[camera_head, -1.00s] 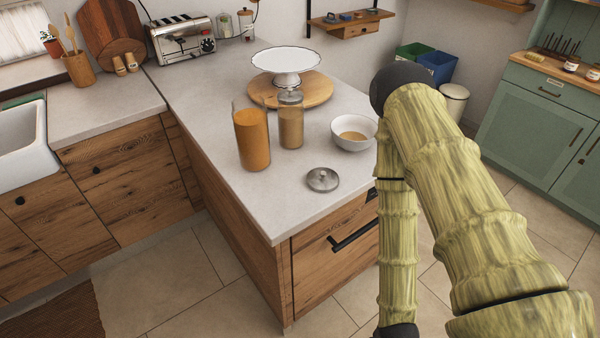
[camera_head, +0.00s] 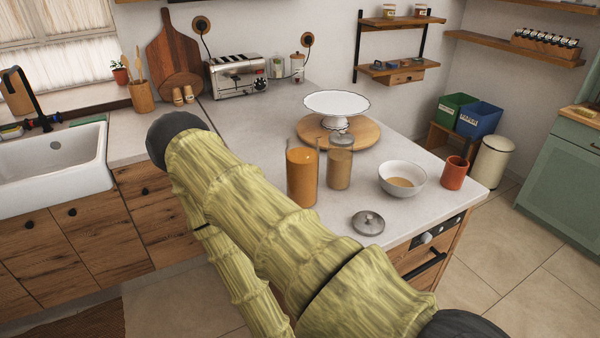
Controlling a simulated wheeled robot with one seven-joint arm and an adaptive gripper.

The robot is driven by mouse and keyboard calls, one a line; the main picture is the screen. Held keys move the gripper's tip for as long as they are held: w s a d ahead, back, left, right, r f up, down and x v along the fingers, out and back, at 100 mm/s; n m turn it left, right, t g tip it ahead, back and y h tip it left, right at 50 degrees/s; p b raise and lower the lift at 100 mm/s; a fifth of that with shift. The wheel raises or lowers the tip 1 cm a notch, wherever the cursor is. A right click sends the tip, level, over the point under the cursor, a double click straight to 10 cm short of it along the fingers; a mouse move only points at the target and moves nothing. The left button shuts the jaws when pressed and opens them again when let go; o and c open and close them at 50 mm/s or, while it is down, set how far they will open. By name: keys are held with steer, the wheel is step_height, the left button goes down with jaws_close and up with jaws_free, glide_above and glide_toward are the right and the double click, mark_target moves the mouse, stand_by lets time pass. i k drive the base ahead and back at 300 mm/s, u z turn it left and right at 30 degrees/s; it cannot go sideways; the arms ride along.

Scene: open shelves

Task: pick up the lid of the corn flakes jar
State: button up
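A round grey metal lid (camera_head: 368,223) with a small knob lies flat on the pale worktop (camera_head: 430,208), near its front edge. Behind it stands a tall glass jar with orange contents (camera_head: 302,178), with no lid visible on top. Next to it on the right is a glass jar with tan contents (camera_head: 339,168), which has a greyish top. I cannot read a label, so I cannot tell which is the corn flakes jar. My arm crosses the left and middle foreground, left of the lid. My gripper is outside the picture.
A white bowl (camera_head: 402,179) and a red cup (camera_head: 455,173) stand right of the jars. A white cake stand (camera_head: 337,105) on a round wooden board (camera_head: 365,135) is behind them. A toaster (camera_head: 238,77) stands at the back. The worktop around the lid is clear.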

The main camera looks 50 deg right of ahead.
mark_target(366, 222)
steer(key=u, duration=1.6)
steer(key=k, duration=2)
steer(key=z, duration=1.65)
